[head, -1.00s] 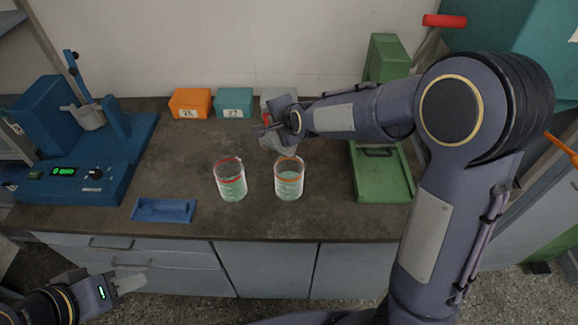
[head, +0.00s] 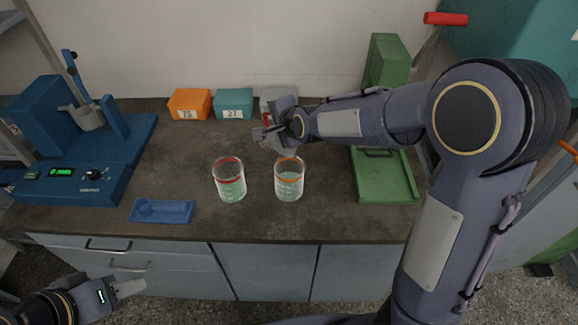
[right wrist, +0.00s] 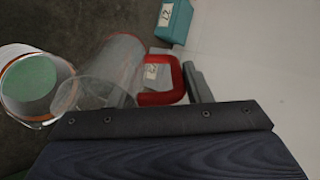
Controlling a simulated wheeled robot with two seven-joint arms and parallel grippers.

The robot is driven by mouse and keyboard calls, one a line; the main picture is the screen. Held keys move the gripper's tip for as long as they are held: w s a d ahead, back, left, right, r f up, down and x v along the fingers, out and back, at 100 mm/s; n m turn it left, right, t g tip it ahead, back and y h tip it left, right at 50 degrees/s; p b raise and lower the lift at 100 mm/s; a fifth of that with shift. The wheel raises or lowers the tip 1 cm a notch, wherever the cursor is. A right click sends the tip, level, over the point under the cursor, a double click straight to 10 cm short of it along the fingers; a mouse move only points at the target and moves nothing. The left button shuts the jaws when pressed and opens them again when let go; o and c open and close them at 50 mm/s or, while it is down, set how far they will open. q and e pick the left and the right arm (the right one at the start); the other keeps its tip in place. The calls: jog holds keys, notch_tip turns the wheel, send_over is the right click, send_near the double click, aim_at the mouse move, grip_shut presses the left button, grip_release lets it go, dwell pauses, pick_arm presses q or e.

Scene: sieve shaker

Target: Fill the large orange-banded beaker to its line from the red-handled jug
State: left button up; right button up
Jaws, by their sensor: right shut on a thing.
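The orange-banded beaker (head: 289,187) stands upright on the bench with green liquid in it. The right wrist view shows the beaker (right wrist: 30,85) from above. My right gripper (head: 266,133) is behind it, shut on the red handle (right wrist: 165,84) of the clear jug (right wrist: 112,72). The jug is tilted, its mouth close to the beaker's rim; I see no clear stream between them. In the head view the jug is mostly hidden by the gripper. My left gripper (head: 125,288) hangs low in front of the drawers; its finger gap is unclear.
A red-banded beaker (head: 230,182) with green liquid stands just left. A blue tray (head: 165,211) lies near the front edge, and a blue machine (head: 70,160) stands left. Orange (head: 189,104) and teal (head: 234,103) boxes line the wall. A green device (head: 384,180) stands right.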

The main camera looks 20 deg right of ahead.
jog(key=shift+s+d+r+t+b, duration=0.1)
jog(key=shift+s+r+t+b, duration=0.5)
jog(key=shift+b, duration=0.6)
dwell(2.6)
